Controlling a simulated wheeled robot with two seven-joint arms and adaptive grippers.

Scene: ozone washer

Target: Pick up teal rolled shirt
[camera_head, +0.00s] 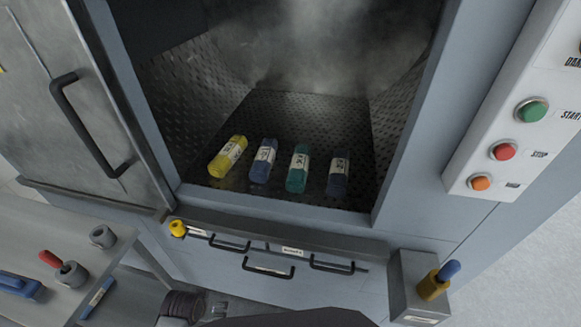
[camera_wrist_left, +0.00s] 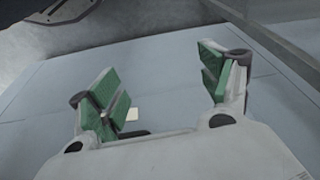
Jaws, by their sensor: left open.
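The teal rolled shirt (camera_head: 297,182) lies on the floor of the open washer chamber in the head view. It has a white label near its upper part. It is third from the left in a row of rolled shirts, with dark blue ones on both sides. My left gripper (camera_wrist_left: 163,88) is open and empty in the left wrist view, its green pads wide apart over a pale grey-blue surface. The shirt does not show in that view. The gripper is outside the chamber, away from the shirt. My right gripper is not in view.
A yellow rolled shirt (camera_head: 228,157) and two dark blue ones, left (camera_head: 262,173) and right (camera_head: 337,187), share the perforated floor. The chamber's front sill (camera_head: 280,237) and side frames bound the opening. The door (camera_head: 75,95) stands open at left. A button panel (camera_head: 510,130) is at right.

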